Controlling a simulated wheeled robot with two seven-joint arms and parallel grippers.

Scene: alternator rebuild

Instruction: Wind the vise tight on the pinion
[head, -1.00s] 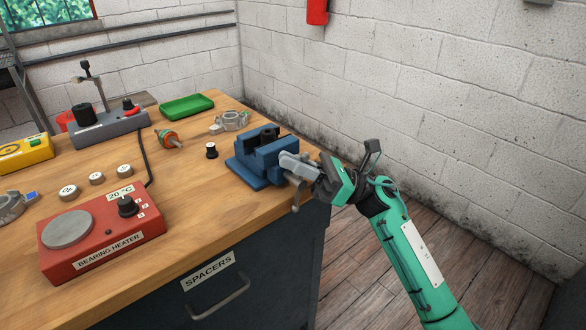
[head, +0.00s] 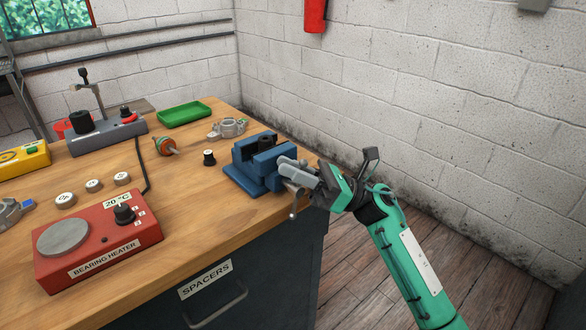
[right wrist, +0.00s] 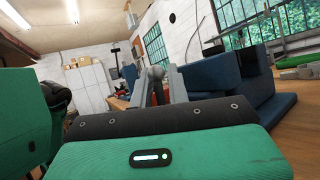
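The blue vise (head: 243,176) stands at the bench's right edge, and its near side also shows in the right wrist view (right wrist: 280,110). A dark cylindrical part, apparently the pinion (head: 265,142), stands between the jaws; its contact with them is too small to tell. My right gripper (head: 293,168) is at the vise's screw end, its pale fingers closed around the handle, whose lower ball end (head: 292,216) hangs below. In the right wrist view the handle's round end (right wrist: 156,73) shows between the narrowly spaced fingers. My left gripper is out of view.
A small black part (head: 209,157), a copper-wound rotor (head: 165,146), a metal housing (head: 229,127) and a green tray (head: 184,114) are on the bench. The red bearing heater (head: 90,262) is front left. Open floor lies to the right.

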